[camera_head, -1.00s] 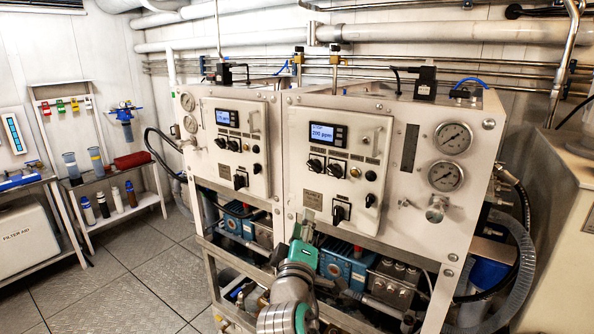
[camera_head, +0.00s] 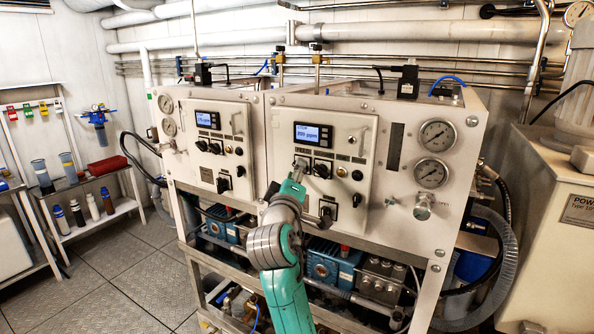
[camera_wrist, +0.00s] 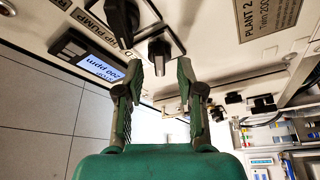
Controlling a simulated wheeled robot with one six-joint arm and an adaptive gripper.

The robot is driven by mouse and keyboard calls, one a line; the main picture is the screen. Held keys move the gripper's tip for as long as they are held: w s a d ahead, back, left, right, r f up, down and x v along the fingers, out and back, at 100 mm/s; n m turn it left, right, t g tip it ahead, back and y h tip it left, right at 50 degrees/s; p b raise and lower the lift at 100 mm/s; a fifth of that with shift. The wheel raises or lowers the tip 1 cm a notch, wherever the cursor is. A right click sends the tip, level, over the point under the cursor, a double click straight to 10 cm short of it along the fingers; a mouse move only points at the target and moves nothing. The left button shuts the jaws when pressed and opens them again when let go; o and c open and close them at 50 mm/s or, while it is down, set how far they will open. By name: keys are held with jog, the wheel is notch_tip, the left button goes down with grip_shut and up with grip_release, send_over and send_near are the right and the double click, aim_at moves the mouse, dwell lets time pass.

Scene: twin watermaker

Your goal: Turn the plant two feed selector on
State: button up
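The plant two panel (camera_head: 290,185) is the right-hand of two similar white panels, with a lit display (camera_head: 313,134) above a row of knobs. My gripper (camera_head: 300,166) is at the left end of this row, just below the display, and hides the knob there. In the wrist view my gripper (camera_wrist: 158,68) is open, with a small black selector knob (camera_wrist: 159,50) between its fingertips and a gap on each side. Its label is not readable, so I cannot confirm it is the feed selector. A larger black knob (camera_wrist: 122,20) beside it is labelled HP PUMP.
The neighbouring HP pump knob (camera_head: 322,168) is close on the right. Gauges (camera_head: 436,135) stand to the right. The floor (camera_head: 110,285) at left is clear.

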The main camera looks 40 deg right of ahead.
jog(key=shift+x, duration=0.85)
grip_shut()
jog(key=shift+m, duration=0.4)
jog(key=m+g+h, duration=0.1)
jog(key=m+h, duration=0.1)
jog(key=m, duration=0.3)
jog(key=m+g+h, duration=0.1)
jog(key=m+g, duration=0.1)
jog(key=m, duration=0.3)
jog(key=m+g+h, duration=0.2)
jog(key=m, duration=0.3)
jog(key=shift+w+f+h, duration=0.15)
jog(key=shift+h, duration=0.15)
jog(key=shift+m+g, duration=0.4)
